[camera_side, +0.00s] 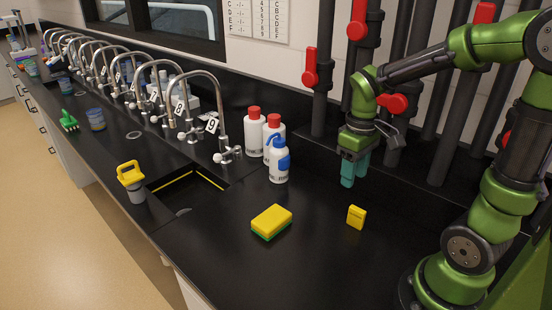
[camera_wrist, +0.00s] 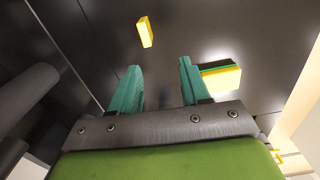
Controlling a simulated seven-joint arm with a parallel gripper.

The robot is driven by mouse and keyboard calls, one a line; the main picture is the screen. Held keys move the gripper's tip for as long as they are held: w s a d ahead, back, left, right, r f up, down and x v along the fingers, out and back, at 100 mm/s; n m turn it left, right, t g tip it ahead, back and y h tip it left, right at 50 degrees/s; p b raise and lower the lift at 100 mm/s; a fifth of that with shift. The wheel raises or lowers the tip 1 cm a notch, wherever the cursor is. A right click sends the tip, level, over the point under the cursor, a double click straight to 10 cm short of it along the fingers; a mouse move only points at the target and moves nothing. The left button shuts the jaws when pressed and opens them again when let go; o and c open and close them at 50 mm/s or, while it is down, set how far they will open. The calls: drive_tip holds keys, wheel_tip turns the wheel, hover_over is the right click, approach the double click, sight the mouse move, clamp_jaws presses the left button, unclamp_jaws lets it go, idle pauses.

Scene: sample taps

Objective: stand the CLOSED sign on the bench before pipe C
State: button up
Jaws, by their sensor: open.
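A small yellow block-like piece (camera_side: 356,217), most likely the CLOSED sign, stands on the black bench; its dark lettering is too small to read. It also shows in the wrist view (camera_wrist: 145,32), ahead of the fingers. My gripper (camera_side: 348,182) has teal fingers pointing down above the bench, behind the sign and slightly left of it. In the wrist view the fingers of my gripper (camera_wrist: 162,78) are spread apart with nothing between them. Dark vertical pipes with red valve handles (camera_side: 398,104) stand along the wall behind my gripper; I cannot make out which is pipe C.
A yellow-green sponge (camera_side: 271,222) lies left of the sign. White bottles with red caps (camera_side: 254,132) and a blue-topped bottle (camera_side: 279,160) stand left of my gripper. Bench around the sign is clear.

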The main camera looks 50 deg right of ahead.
drive_tip(key=s+a+r+m+t+y, duration=0.2)
drive_tip(key=s+a+r+m+t, duration=0.1)
drive_tip(key=a+r+t, duration=0.4)
drive_tip(key=a+r, duration=0.2)
drive_tip(key=a, duration=0.2)
drive_tip(key=shift+s, duration=0.1)
idle(0.8)
